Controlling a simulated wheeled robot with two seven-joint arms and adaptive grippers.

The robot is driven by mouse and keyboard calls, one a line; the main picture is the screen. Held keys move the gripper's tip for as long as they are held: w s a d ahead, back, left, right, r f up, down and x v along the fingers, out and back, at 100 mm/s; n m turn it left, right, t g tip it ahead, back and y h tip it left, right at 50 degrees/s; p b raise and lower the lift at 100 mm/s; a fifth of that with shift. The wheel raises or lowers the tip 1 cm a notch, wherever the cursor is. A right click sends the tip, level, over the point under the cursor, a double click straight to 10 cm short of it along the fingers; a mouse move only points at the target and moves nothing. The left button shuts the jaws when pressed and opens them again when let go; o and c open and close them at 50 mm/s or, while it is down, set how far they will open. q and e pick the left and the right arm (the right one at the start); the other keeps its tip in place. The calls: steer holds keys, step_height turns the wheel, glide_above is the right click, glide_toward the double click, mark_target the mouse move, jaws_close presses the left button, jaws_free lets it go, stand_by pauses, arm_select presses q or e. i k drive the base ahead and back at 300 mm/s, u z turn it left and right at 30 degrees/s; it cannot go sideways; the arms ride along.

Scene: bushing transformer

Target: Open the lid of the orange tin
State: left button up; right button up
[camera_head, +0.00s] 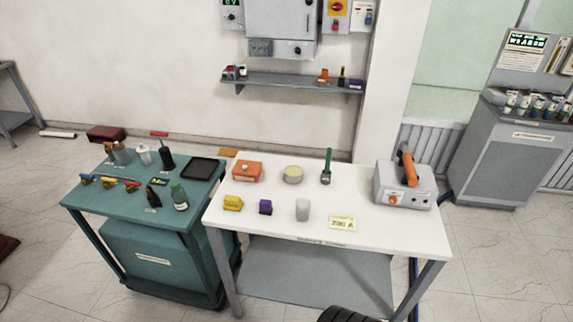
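The orange tin (247,172) sits at the back left of the white table (381,232). It is a low orange box with a small pale knob-like spot on top, and its lid looks closed. Neither of my grippers shows in this view.
Near the tin are a yellow block (233,203), a purple block (265,207), a round pale-yellow tub (293,174) and a grey cylinder (302,209). A green-handled tool (327,167) stands farther right. A grey box with an orange handle (404,186) is at the right end. A cluttered teal cart (110,214) adjoins the left.

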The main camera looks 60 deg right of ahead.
mark_target(246, 167)
steer(key=z, duration=1.45)
steer(key=i, duration=0.35)
steer(key=u, duration=0.15)
